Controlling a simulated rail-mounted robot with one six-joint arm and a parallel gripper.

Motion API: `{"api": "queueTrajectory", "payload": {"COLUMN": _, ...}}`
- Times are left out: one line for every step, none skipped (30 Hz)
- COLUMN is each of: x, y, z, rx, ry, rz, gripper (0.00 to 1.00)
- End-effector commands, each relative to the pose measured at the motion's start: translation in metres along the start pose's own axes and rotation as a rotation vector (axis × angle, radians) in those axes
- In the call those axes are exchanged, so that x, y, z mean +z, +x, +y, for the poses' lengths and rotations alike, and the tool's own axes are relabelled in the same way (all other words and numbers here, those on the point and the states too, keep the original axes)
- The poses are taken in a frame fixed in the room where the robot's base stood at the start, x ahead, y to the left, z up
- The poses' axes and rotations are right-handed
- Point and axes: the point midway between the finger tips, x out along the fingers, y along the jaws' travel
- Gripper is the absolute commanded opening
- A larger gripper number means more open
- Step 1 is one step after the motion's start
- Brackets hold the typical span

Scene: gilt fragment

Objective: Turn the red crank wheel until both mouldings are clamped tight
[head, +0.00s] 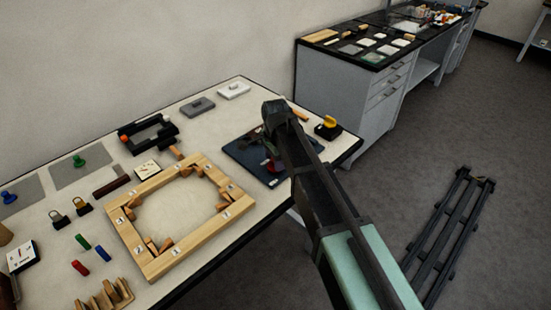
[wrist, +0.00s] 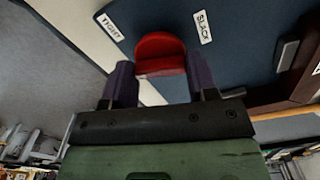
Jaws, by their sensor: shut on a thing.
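The red crank wheel (wrist: 160,50) shows in the wrist view as a rounded red piece between the two dark fingers of my gripper (wrist: 160,76), which is shut on it. In the head view a small dark red part (head: 272,165) shows beside my arm; the arm hides much of it. The wheel is on a dark blue board (head: 240,150), which also fills the middle of the wrist view (wrist: 240,60). A TIGHT label (wrist: 110,27) is left of the wheel and a SLACK label (wrist: 203,27) right of it. I cannot make out the two mouldings or how tightly they sit.
A pale wooden frame (head: 122,231) with small wooden blocks lies left of the board. A black clamp-like fixture (head: 148,133), grey block (head: 198,106), white block (head: 234,91) and yellow-topped item (head: 328,127) stand around. A second bench (head: 345,90) is behind right.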

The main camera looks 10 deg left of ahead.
Motion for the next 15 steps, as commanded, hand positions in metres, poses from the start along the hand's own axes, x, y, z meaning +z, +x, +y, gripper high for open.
{"api": "queueTrajectory", "payload": {"x": 0.0002, "y": 0.0002, "z": 0.0005, "rx": 0.001, "ry": 0.040, "rz": -0.001, "gripper": 0.29}}
{"api": "queueTrajectory", "payload": {"x": 0.0002, "y": 0.0002, "z": 0.0005, "rx": 0.001, "ry": 0.069, "rz": -0.001, "gripper": 0.29}}
{"api": "queueTrajectory", "payload": {"x": 0.0002, "y": 0.0002, "z": 0.0005, "rx": 0.001, "ry": 0.107, "rz": -0.001, "gripper": 0.29}}
{"api": "queueTrajectory", "payload": {"x": 0.0002, "y": 0.0002, "z": 0.0005, "rx": 0.001, "ry": 0.135, "rz": -0.001, "gripper": 0.29}}
{"api": "queueTrajectory", "payload": {"x": 0.0002, "y": 0.0002, "z": 0.0005, "rx": 0.001, "ry": 0.164, "rz": -0.001, "gripper": 0.29}}
{"api": "queueTrajectory", "payload": {"x": 0.0002, "y": 0.0002, "z": 0.0006, "rx": 0.001, "ry": 0.202, "rz": 0.000, "gripper": 0.29}}
{"api": "queueTrajectory", "payload": {"x": 0.0002, "y": 0.0002, "z": 0.0005, "rx": 0.001, "ry": 0.230, "rz": 0.000, "gripper": 0.29}}
{"api": "queueTrajectory", "payload": {"x": 0.0002, "y": 0.0002, "z": 0.0005, "rx": 0.001, "ry": 0.259, "rz": 0.000, "gripper": 0.29}}
{"api": "queueTrajectory", "payload": {"x": 0.0002, "y": 0.0002, "z": 0.0005, "rx": 0.001, "ry": 0.297, "rz": 0.000, "gripper": 0.29}}
{"api": "queueTrajectory", "payload": {"x": 0.0002, "y": 0.0002, "z": 0.0005, "rx": 0.001, "ry": 0.325, "rz": 0.000, "gripper": 0.29}}
{"api": "queueTrajectory", "payload": {"x": 0.0002, "y": 0.0002, "z": 0.0005, "rx": 0.001, "ry": 0.354, "rz": 0.000, "gripper": 0.29}}
{"api": "queueTrajectory", "payload": {"x": 0.0002, "y": 0.0002, "z": 0.0005, "rx": 0.001, "ry": 0.391, "rz": 0.000, "gripper": 0.29}}
{"api": "queueTrajectory", "payload": {"x": 0.0002, "y": 0.0002, "z": 0.0006, "rx": 0.001, "ry": 0.419, "rz": 0.000, "gripper": 0.29}}
{"api": "queueTrajectory", "payload": {"x": 0.0002, "y": 0.0002, "z": 0.0005, "rx": 0.001, "ry": 0.446, "rz": 0.000, "gripper": 0.29}}
{"api": "queueTrajectory", "payload": {"x": 0.0002, "y": 0.0002, "z": 0.0005, "rx": 0.001, "ry": 0.482, "rz": 0.000, "gripper": 0.29}}
